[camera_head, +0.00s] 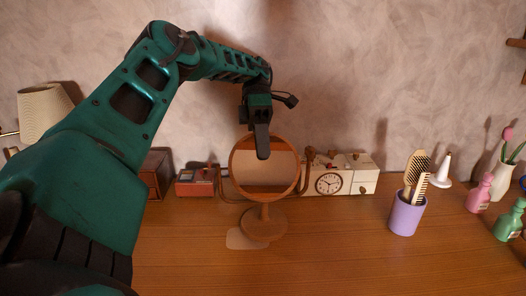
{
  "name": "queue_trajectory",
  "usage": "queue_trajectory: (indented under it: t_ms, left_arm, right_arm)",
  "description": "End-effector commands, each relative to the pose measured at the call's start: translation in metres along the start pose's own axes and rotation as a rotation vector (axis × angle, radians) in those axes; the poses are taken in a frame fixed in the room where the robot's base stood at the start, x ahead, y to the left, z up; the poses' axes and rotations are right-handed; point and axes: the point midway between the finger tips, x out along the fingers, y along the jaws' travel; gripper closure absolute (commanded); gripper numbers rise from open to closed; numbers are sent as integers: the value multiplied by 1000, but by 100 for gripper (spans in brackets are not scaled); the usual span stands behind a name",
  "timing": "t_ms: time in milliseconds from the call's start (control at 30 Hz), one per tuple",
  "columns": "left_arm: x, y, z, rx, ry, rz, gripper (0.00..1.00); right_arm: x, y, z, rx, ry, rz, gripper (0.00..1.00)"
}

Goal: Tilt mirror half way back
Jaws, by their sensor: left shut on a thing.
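A round table mirror (264,172) with a brown wooden frame stands on a round wooden base (264,223) in the middle of the table. Its glass faces me. My left gripper (262,150) reaches down over the top of the frame from above and behind. It is shut on the mirror's top rim, with a dark finger in front of the glass. The other finger is hidden behind the mirror. My right gripper is not in view.
A white clock box (354,181) stands right of the mirror, and a small red box (197,182) stands left of it. A purple cup (406,213) with brushes, bottles (480,193) and a vase (498,173) are at the right. The wooden table (340,255) is clear in front.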

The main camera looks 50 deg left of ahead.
Motion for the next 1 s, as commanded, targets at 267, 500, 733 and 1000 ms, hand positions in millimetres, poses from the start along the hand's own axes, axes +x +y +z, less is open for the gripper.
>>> queue_trajectory:
  t_ms: [267,500,733,1000]
  left_arm:
    - [0,0,1,1,-2,-7,100]
    - [0,0,1,1,-2,-6,76]
    - [0,0,0,0,-1,-6,63]
    - [0,0,0,0,-1,-4,63]
  right_arm:
    - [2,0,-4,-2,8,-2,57]
    - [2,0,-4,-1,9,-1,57]
    - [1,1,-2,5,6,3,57]
    - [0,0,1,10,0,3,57]
